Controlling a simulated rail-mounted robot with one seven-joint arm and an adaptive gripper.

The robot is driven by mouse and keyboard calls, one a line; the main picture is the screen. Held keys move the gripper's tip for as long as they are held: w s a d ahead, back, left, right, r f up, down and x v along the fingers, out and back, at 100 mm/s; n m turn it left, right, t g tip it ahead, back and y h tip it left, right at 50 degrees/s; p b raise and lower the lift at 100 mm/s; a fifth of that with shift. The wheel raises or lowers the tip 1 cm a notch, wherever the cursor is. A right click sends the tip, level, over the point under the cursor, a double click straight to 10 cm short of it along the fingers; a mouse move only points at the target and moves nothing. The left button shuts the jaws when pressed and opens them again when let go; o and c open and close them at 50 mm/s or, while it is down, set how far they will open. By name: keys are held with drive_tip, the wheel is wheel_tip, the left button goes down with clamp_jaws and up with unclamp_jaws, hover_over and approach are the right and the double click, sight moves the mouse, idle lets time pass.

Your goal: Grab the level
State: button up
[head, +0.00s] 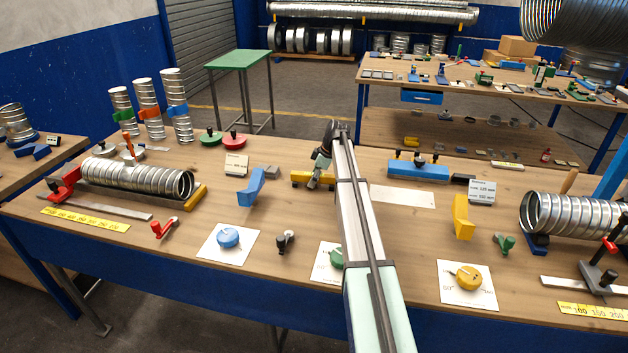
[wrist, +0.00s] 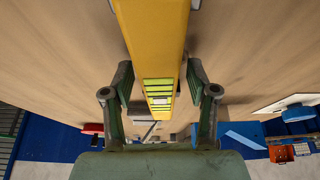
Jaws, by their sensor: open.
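The level is a yellow bar with green vial marks (wrist: 150,30). In the wrist view it runs from the top edge down between my fingers. In the head view part of a yellow bar that looks like it (head: 299,177) shows on the table's middle, partly hidden by my gripper (head: 321,172). In the wrist view my gripper (wrist: 158,82) is open, with one finger on each side of the level. A gap shows beside the level on both sides, and I cannot tell whether either finger touches it.
A blue angled block (head: 251,187) and a small grey block (head: 272,172) lie left of the level. A blue tool with black knobs (head: 418,167) and a pale plate (head: 402,196) lie right. A spiral duct on a stand (head: 135,177) is at the left.

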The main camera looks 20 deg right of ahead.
drive_tip(key=shift+f, duration=0.15)
clamp_jaws()
drive_tip(key=shift+r, duration=0.2)
idle(0.3)
